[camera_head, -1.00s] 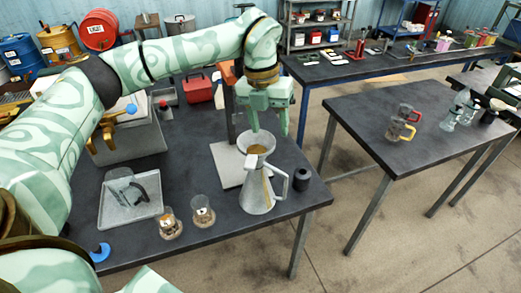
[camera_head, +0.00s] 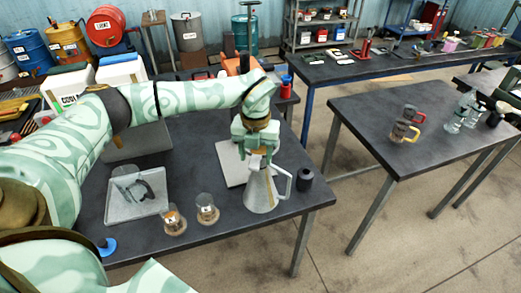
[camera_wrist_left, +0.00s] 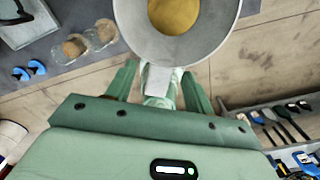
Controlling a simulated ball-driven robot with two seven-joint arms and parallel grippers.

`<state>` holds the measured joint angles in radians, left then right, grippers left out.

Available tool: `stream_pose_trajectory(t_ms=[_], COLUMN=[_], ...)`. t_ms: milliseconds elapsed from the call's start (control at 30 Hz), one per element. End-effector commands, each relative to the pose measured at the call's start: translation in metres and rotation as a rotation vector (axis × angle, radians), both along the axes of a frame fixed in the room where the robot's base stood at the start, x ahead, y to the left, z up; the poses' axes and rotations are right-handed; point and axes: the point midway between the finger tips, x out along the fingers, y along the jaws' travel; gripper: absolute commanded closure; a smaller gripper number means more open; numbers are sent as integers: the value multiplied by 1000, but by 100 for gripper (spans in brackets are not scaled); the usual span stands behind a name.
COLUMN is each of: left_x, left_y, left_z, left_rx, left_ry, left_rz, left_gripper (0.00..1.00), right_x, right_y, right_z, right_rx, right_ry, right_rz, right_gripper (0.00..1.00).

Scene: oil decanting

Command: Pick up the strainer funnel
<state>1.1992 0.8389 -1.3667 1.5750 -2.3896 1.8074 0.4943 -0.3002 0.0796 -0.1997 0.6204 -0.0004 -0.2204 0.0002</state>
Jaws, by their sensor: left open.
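The strainer funnel (camera_wrist_left: 215,32), a wide grey metal bowl with a golden mesh centre, fills the top of the left wrist view. Its flat grey tab (camera_wrist_left: 157,78) lies between the two open fingers of my left gripper (camera_wrist_left: 159,88), with gaps on both sides. In the head view my left gripper (camera_head: 256,153) is over the mouth of the metal jug (camera_head: 262,191) and largely hides the funnel there. The jug stands upright on the dark table, its handle to the right. My right gripper is not in view.
A dark cylinder (camera_head: 305,179) stands right of the jug, close to its handle. Two small glass jars (camera_head: 207,210) (camera_head: 173,222) and a grey tray (camera_head: 122,208) are to the left. A pale plate (camera_head: 229,166) lies behind the jug.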

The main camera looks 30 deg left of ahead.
Motion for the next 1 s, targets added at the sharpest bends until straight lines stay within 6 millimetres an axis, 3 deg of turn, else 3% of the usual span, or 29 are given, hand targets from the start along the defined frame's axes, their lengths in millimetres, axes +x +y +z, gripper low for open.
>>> stream_pose_trajectory(t_ms=[167,400,567,600,1000], left_x=[-1,0,0,0,0], left_y=[0,0,0,0,0], left_z=[-21,-23,-23,-23,-17], left_rx=[-1,-1,-1,-1,-1], left_ry=[1,0,0,0,-3], left_rz=[1,1,0,0,0], left_gripper=[47,47,92,96,100], right_x=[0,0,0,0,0], right_y=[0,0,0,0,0], right_z=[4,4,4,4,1], right_rx=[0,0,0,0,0], right_ry=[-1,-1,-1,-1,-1], right_rz=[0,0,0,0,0], right_gripper=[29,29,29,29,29])
